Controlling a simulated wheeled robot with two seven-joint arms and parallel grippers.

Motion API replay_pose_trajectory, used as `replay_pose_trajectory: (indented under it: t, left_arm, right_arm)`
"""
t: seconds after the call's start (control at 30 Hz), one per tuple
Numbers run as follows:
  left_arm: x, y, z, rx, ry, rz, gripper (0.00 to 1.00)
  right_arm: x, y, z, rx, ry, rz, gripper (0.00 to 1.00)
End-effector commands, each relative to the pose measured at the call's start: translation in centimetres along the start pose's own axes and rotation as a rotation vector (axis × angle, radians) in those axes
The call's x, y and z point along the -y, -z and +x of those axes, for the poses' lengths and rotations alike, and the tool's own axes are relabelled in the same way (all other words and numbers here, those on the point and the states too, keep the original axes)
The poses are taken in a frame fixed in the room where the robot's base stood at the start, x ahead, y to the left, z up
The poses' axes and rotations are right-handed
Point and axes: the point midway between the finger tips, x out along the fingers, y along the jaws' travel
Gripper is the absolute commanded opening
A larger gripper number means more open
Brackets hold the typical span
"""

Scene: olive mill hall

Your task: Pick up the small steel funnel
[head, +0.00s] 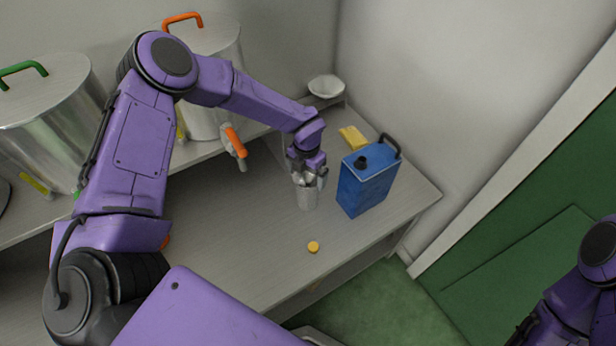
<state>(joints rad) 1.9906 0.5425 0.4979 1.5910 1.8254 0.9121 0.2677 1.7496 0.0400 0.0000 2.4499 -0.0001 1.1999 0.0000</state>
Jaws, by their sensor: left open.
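My left gripper (307,178) is open and points down over the wooden worktop, beside the blue can. Its fingers are at the mouth of a small grey metal cup-like vessel (307,199) standing upright. Pale metal shows between the fingers at the mouth; it may be the small steel funnel, but the fingers hide its shape, and I cannot tell whether they touch it. A pale, wide-mouthed bowl-shaped piece (326,86) sits higher up at the back near the wall corner. My right arm shows at the lower right edge; its gripper is out of view.
The blue can (366,181) with a dark handle stands close right of the gripper. A yellow block (353,138) lies behind it. A yellow cap (313,247) lies near the front edge. Steel tanks (45,105) stand back left; an orange-handled tap (235,142) juts out.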

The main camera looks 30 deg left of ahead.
Motion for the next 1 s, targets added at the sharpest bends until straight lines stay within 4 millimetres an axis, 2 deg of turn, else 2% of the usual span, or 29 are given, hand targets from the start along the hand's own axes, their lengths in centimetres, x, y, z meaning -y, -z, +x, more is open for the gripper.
replay_pose_trajectory:
  t: [0.03, 0.17, 0.4, 0.47, 0.5, 0.53, 0.77, 0.87, 1.0]
  left_arm:
    - [0.0, 0.0, 0.6, -0.005, -0.002, 0.001, 1.00]
    - [0.1, -0.1, 2.5, -0.002, -0.001, 0.003, 1.00]
    - [0.1, -0.2, 2.8, 0.000, -0.001, 0.004, 1.00]
    - [0.1, -0.2, 2.8, 0.000, -0.001, 0.004, 0.80]
    - [0.1, -0.2, 2.8, 0.000, -0.001, 0.004, 0.67]
    - [0.1, -0.2, 2.8, 0.000, -0.001, 0.004, 0.63]
    - [0.1, -0.2, 2.8, 0.000, -0.001, 0.004, 0.63]
    - [0.1, -0.2, 2.1, 0.002, 0.000, 0.004, 0.63]
    - [0.1, -0.4, -0.8, 0.007, 0.002, 0.002, 0.63]
  right_arm:
    - [-0.1, 0.4, -0.8, 0.000, 0.000, 0.000, 0.43]
    - [-0.1, 0.4, -0.9, 0.000, 0.000, 0.000, 0.43]
    - [-0.1, 0.3, -0.8, 0.000, 0.000, 0.000, 0.43]
    - [-0.1, 0.3, -0.8, 0.000, 0.000, 0.000, 0.43]
    - [-0.1, 0.3, -0.8, 0.000, 0.000, 0.000, 0.43]
    - [-0.1, 0.3, -0.8, 0.000, 0.000, 0.000, 0.43]
    - [-0.1, 0.3, -0.8, 0.000, 0.000, 0.000, 0.43]
    - [-0.1, 0.2, -0.6, 0.000, 0.000, 0.000, 0.43]
    - [0.0, 0.0, 0.1, 0.000, 0.000, 0.000, 0.43]
